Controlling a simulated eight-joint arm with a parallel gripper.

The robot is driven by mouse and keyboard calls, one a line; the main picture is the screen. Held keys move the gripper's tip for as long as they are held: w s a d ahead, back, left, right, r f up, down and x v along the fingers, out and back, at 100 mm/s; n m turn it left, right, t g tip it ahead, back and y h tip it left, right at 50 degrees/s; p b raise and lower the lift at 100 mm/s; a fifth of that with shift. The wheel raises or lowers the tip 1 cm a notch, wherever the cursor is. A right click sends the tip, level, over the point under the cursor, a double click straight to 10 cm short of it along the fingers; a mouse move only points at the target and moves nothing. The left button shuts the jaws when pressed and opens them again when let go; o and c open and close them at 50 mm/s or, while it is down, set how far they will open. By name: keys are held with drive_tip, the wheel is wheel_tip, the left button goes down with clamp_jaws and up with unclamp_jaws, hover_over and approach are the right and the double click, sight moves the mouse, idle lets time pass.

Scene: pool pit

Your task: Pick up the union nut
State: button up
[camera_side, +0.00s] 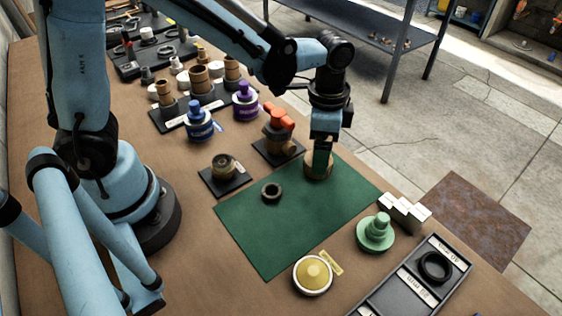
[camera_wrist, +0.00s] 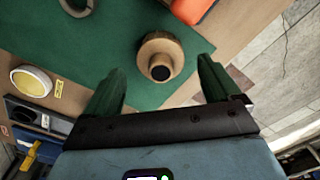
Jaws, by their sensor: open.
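A dark ring (camera_side: 271,191) lies flat on the green mat (camera_side: 262,243); it also shows cut off at the top of the wrist view (camera_wrist: 77,6). A tan flanged round piece (camera_side: 313,174) with a dark bore stands at the mat's far edge and shows in the wrist view (camera_wrist: 149,44). I cannot tell for sure which of these is the union nut. My gripper (camera_side: 321,160) points down at the tan piece and partly hides it. In the wrist view, my open fingers (camera_wrist: 158,78) are spread to either side of the tan piece's near end, with nothing held between them.
An orange-handled valve (camera_side: 279,128) stands close behind on a black plate. A fitting (camera_side: 223,166) sits on another plate left. A green stepped piece (camera_side: 376,232), yellow-topped disc (camera_side: 313,274), white blocks (camera_side: 404,211) and black tray (camera_side: 400,290) with a ring (camera_side: 436,266) are nearer the front.

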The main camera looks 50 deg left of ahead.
drive_tip(key=shift+f, duration=1.8)
drive_tip(key=c, duration=1)
drive_tip(key=shift+r, duration=0.15)
